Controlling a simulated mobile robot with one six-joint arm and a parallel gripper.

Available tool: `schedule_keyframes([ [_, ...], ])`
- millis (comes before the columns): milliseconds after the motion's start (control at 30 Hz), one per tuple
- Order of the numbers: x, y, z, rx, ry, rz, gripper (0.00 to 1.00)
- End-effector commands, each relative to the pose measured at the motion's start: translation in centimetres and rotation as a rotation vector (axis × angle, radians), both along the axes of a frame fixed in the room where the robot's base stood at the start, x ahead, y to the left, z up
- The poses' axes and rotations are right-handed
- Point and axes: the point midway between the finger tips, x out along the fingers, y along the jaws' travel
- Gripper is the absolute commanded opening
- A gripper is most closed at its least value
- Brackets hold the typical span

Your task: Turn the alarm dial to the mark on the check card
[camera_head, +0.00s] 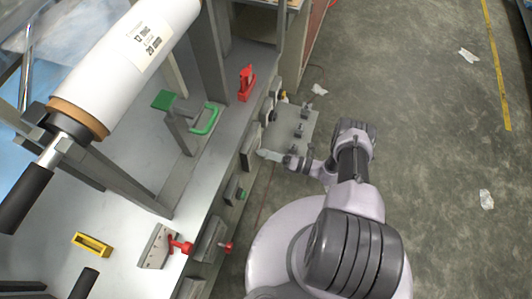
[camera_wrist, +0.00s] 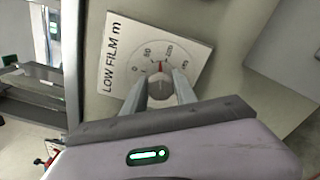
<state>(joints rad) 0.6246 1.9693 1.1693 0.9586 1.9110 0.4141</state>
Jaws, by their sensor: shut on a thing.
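The alarm dial is a grey round knob (camera_wrist: 160,90) on a white scale plate (camera_wrist: 118,72) reading "LOW FILM m". The scale has numbers from 0 upward. The red pointer (camera_wrist: 160,67) points up in the wrist view, between the 50 and what looks like 100. My gripper (camera_wrist: 161,92) is shut on the knob, one finger on each side. In the head view my gripper (camera_head: 268,155) reaches left to the front of the machine; the dial is hidden there. I cannot make out a check card in either view.
A white film roll (camera_head: 125,65) with a label crosses the upper left. A green clamp handle (camera_head: 206,119), a red part (camera_head: 246,83) and a yellow block (camera_head: 92,244) are on the machine bench (camera_head: 120,190). Open concrete floor (camera_head: 430,150) lies right of my arm.

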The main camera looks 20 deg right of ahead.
Motion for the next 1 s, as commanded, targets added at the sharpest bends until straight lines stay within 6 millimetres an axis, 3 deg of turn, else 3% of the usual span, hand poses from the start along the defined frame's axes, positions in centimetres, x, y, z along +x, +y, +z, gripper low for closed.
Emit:
schedule_keyframes([
  [1000,-0.08,0.01,-0.32,0.565,0.780,-0.001,0.00],
])
